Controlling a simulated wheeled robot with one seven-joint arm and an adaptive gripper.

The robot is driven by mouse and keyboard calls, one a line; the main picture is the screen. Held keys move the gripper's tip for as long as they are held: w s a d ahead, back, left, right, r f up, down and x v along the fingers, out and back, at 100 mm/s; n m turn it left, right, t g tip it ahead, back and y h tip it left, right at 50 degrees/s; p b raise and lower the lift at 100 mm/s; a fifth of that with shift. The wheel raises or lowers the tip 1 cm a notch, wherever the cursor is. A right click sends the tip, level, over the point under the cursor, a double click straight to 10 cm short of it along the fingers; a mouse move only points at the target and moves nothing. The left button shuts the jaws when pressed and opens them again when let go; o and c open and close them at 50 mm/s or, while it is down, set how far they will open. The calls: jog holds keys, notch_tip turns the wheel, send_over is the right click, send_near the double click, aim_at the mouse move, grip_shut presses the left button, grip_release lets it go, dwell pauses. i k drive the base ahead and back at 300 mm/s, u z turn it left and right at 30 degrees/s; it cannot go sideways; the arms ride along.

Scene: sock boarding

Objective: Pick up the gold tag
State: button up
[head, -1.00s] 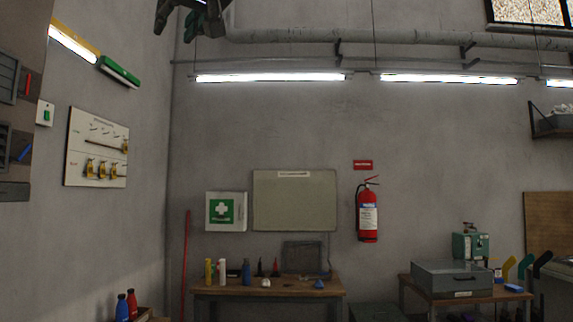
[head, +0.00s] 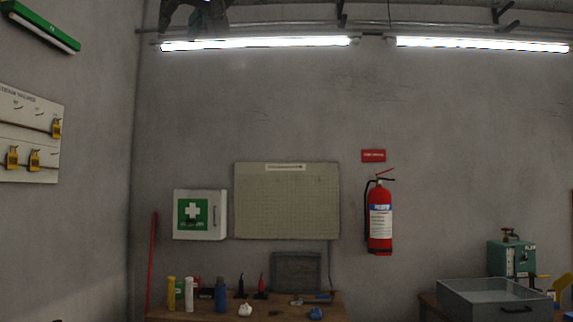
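I see no piece that I can clearly make out as a gold tag. Several small yellow items, too small to tell whether they are tags or padlocks, hang on a white wall board (head: 28,135) at the left edge of the head view. One yellow item (head: 56,128) hangs at the upper right of the board, and another yellow item (head: 34,160) hangs lower. The board's left side is cut off. My gripper (head: 197,18) is dark and partly cut off at the top edge, far from the board in the picture. Its opening cannot be made out.
A workbench (head: 170,318) with bottles and small tools stands against the back wall. A grey case (head: 494,300) and a green box (head: 511,259) stand at the right. A red pole (head: 152,265) leans near the corner. A fire extinguisher (head: 379,215) hangs on the wall.

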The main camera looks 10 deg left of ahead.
aim_at(56, 129)
jog(key=i, duration=3.05)
jog(key=u, duration=2.3)
jog(key=i, duration=1.35)
jog(key=u, duration=1.35)
jog(key=i, duration=0.8)
jog(key=z, duration=1.35)
